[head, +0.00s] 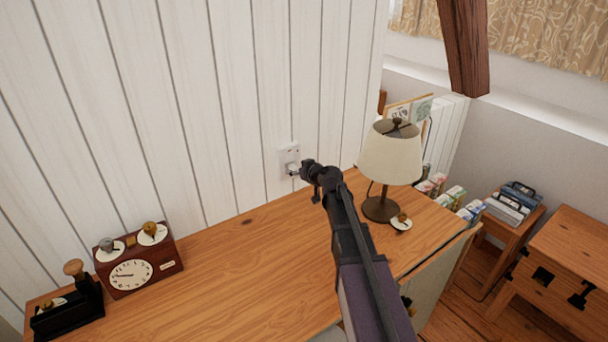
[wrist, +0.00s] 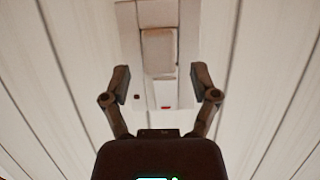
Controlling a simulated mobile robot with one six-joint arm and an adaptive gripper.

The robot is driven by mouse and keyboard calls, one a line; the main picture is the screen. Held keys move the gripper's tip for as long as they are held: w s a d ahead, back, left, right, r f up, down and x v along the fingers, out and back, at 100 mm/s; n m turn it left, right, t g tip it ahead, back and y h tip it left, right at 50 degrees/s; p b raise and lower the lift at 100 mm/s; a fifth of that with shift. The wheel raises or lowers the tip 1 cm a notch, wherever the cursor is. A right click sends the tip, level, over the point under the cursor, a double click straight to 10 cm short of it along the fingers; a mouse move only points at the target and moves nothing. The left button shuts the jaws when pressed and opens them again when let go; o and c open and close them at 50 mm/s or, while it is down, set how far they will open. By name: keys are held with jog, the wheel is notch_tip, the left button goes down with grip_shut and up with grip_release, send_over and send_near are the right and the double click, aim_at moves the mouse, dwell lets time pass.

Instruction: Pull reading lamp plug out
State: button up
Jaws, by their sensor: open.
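The reading lamp (head: 391,155) has a cream shade and dark base and stands at the right of the wooden desk. A white wall socket (head: 288,151) is on the white panelled wall behind the desk. A white plug (head: 293,168) sits at its lower part, partly hidden by my gripper (head: 303,171). In the wrist view the socket plate (wrist: 183,95) lies ahead with a pale block, apparently the plug (wrist: 159,50). My gripper (wrist: 162,82) is open, its fingers apart to the left and right in front of the plate. I cannot tell whether they touch anything.
The wooden desk (head: 225,285) is clear in the middle. A red-brown clock box (head: 165,258) and a black device (head: 68,316) stand at its left. A small white dish (head: 401,224) lies by the lamp. A low wooden table (head: 565,255) stands at the far right.

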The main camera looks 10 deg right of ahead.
jog(key=shift+x, duration=0.9)
grip_shut()
jog(key=s+d, duration=0.2)
jog(key=s, duration=0.4)
jog(key=shift+s+d, duration=0.25)
jog(key=shift+d, duration=0.1)
dwell(2.8)
notch_tip(320, 180, up, 11)
jog(key=p, duration=1)
jog(key=shift+r+p, duration=0.15)
jog(key=shift+p, duration=0.25)
jog(key=shift+s, duration=0.15)
